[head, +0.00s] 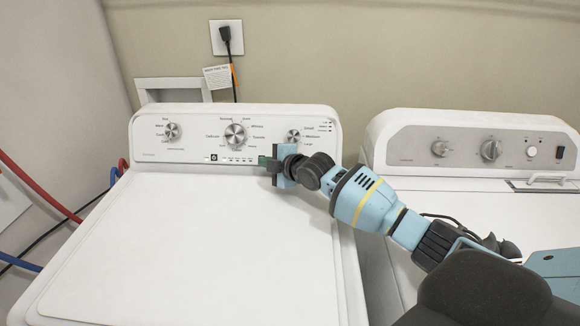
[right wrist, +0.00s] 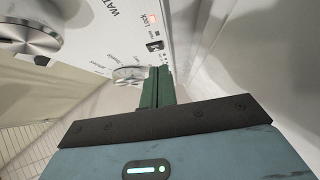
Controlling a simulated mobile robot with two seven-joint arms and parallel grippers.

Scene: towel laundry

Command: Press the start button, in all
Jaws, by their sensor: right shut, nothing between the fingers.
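The washer's control panel (head: 184,148) stands upright at the back of the white washer on the left. A small black square button (head: 214,157) with a pale symbol sits low on it, below and left of the middle knob. A similar dark button (right wrist: 155,45) shows in the right wrist view, just beyond my fingertips. My right gripper (head: 263,160) is shut and empty, its dark green fingers pointing left, close in front of the panel's lower edge. The fingertips are right of the button and apart from it. In the right wrist view the shut fingers (right wrist: 160,72) point toward the panel. My left gripper is not in view.
The panel has three silver knobs, including the middle one (head: 235,135) and the right one (head: 293,137) above my gripper. The washer lid (head: 190,240) is closed and bare. A second white machine (head: 470,150) stands to the right. Red and blue hoses (head: 40,188) run at the left.

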